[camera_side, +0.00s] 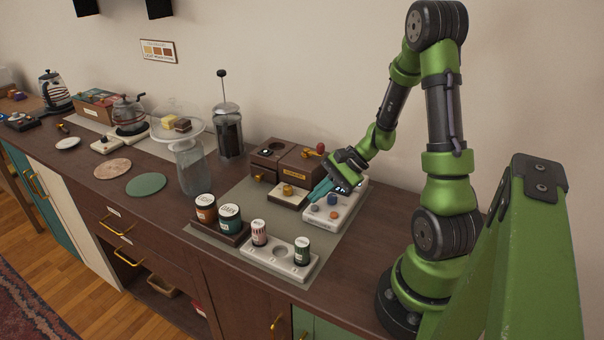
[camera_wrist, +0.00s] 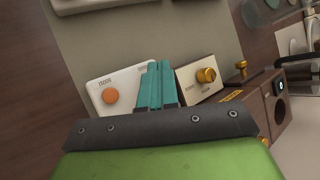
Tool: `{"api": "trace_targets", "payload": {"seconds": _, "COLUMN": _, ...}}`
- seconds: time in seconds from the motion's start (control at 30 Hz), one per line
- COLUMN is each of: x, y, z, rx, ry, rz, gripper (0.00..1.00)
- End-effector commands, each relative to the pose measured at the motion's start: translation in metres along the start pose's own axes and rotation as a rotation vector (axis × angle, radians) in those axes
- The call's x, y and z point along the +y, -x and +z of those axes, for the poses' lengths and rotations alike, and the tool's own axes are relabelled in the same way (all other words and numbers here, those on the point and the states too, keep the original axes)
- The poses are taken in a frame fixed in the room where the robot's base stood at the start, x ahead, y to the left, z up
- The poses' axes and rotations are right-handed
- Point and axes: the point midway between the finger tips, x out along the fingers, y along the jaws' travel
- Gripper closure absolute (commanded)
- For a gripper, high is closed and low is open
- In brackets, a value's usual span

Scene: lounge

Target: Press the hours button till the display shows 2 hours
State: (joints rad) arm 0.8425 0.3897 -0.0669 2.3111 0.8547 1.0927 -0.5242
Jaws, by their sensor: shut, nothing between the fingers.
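A white control box (camera_side: 347,212) stands near my arm on the grey mat. In the side view it has a blue button (camera_side: 332,199) and an orange button (camera_side: 334,215). The wrist view shows an orange button (camera_wrist: 110,96) near one end, with a small label beside it that I cannot read surely. My gripper (camera_side: 318,192) has teal fingers, shut and empty, over the far-left part of the box. In the wrist view the fingertips (camera_wrist: 159,66) cover part of the box. I cannot tell if they touch it. The display cannot be read.
A small white box with a brass knob (camera_wrist: 206,75) stands close beside the control box. Behind are brown wooden boxes (camera_side: 267,157). A tray with two jars (camera_side: 230,217) and a white holder with small tins (camera_side: 302,250) stand in front. A glass press (camera_side: 228,133) stands behind left.

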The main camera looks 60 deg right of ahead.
Motion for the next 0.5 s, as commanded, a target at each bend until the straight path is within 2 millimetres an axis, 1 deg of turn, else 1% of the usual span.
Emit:
{"api": "trace_targets", "payload": {"seconds": 0.3, "x": -0.001, "y": 0.001, "z": 0.001, "rx": 0.0, "ry": 0.0, "rz": 0.0, "gripper": 1.0}}
{"api": "trace_targets", "payload": {"seconds": 0.5, "x": -0.01, "y": 0.013, "z": 0.009, "rx": 0.002, "ry": 0.003, "rz": -0.002, "gripper": 1.0}}
